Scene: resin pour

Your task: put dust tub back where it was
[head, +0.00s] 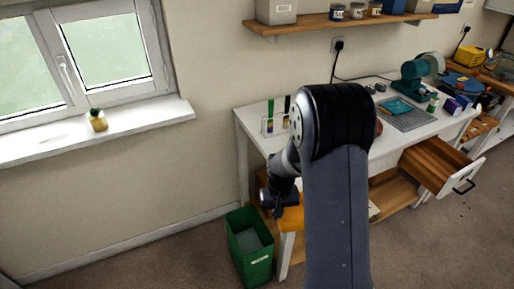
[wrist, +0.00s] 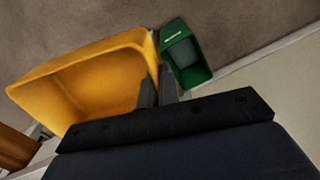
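The dust tub appears to be the yellow open tub (wrist: 85,85), which fills the left of the wrist view with its inside showing, tilted in the picture; I see nothing in it. In the head view the tub (head: 291,219) is partly hidden by my arm, beside the workbench's front left leg. My gripper (wrist: 157,82) has its two fingers close together at the tub's right wall, seemingly with the rim pinched between them. In the head view my gripper (head: 276,207) is low, near the bench's left end.
A green bin (head: 238,262) stands on the floor at the bench's left end; it also shows in the wrist view (wrist: 204,65). The white workbench (head: 255,121) has an open drawer (head: 430,170) sticking out at right. The floor at left is clear.

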